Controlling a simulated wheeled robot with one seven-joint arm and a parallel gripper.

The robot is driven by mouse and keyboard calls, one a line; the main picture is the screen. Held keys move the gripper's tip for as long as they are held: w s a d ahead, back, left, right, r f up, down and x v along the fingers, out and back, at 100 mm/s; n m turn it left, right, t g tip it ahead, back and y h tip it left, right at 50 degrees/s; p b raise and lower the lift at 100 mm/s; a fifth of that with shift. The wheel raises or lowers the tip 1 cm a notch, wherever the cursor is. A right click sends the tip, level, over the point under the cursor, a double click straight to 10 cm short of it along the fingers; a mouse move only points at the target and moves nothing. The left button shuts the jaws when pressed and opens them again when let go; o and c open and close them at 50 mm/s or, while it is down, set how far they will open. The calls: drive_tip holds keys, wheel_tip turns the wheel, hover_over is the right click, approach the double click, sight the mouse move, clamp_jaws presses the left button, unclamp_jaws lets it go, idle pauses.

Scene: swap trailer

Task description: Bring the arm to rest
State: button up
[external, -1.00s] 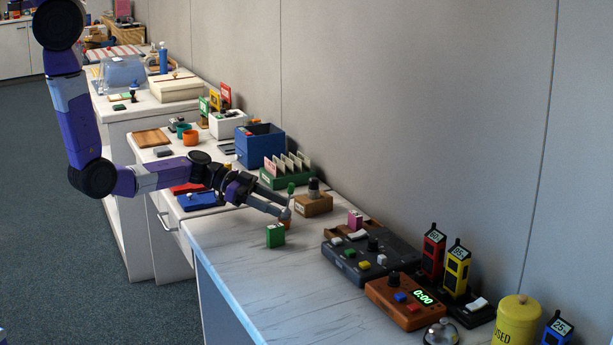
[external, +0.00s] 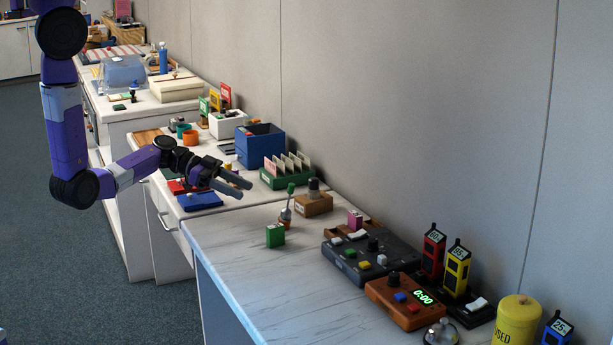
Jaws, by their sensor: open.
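My gripper (external: 244,189) is open and empty, with its two fingers apart. It hangs above the middle counter, near its right end, beside the blue pad (external: 199,201) and short of the green-handled brush (external: 289,203). The brush leans up out of a small brown holder (external: 285,223) on the near counter and stands clear of my fingers. My arm comes in from the upper left, bent at the elbow low over the left side of the counters.
A green block (external: 275,235), a wooden block with a dark knob (external: 313,204) and a dark control panel (external: 370,262) stand on the near counter (external: 270,285). A green card rack (external: 287,178) and a blue bin (external: 259,145) stand behind my gripper. The floor at left is clear.

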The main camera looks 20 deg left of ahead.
idle(0.3)
